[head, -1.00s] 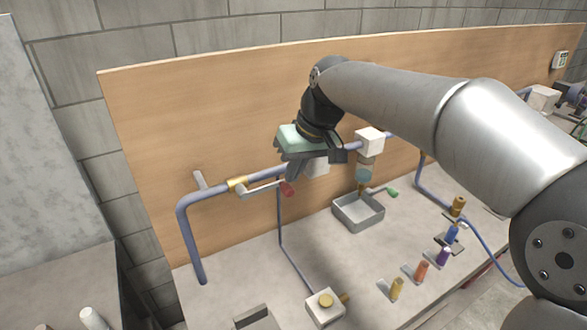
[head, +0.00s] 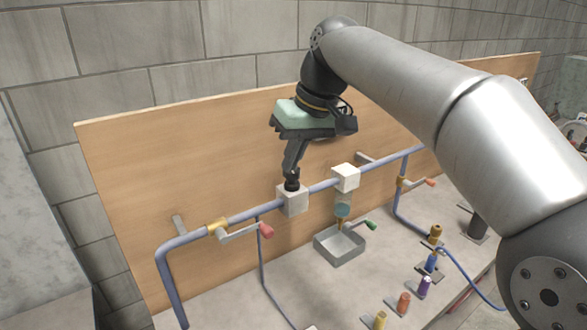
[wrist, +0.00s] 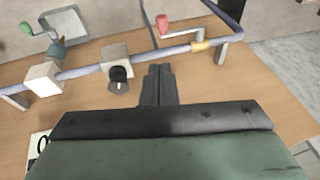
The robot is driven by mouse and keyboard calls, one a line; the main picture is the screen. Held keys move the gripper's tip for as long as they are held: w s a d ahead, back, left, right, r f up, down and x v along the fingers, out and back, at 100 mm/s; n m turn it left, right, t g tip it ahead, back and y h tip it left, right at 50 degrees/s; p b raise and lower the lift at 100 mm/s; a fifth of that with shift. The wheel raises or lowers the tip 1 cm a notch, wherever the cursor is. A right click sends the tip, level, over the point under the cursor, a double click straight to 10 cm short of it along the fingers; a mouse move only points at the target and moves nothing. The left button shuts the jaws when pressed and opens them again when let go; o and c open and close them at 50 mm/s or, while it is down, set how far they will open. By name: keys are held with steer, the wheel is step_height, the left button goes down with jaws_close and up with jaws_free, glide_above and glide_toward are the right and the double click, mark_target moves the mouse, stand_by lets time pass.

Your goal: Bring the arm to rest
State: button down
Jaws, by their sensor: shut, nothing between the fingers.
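My gripper (head: 291,172) hangs from the arm in front of the wooden board, fingers pointing down. Its two dark fingers are shut with nothing between them; they also show in the wrist view (wrist: 158,72). In the head view the fingertips overlap a black knob (head: 291,184) on a white box (head: 293,202) on the blue pipe. In the wrist view the knob (wrist: 119,80) stands apart, to the left of the fingers.
The blue pipe (head: 245,216) runs along the wooden board (head: 180,140). A red-handled valve (head: 265,231) is left of the gripper. A second white box (head: 345,177), a green-handled tap (head: 370,224) and a grey basin (head: 340,246) are right. Several coloured fittings stand on the bench.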

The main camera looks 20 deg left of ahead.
steer(key=s+d+f+m+t+h, duration=0.1)
steer(key=s+d+f+m+h, duration=0.2)
steer(key=d+f, duration=0.6)
steer(key=s+d+f+m, duration=0.3)
steer(key=s+d+f, duration=0.2)
steer(key=d, duration=0.7)
steer(key=s+d+f+m+h, duration=0.1)
steer(key=s+d+f+m, duration=0.3)
steer(key=s+d+f, duration=0.6)
steer(key=shift+s+d+f, duration=0.25)
steer(key=shift+s+f, duration=0.2)
steer(key=shift+s, duration=0.5)
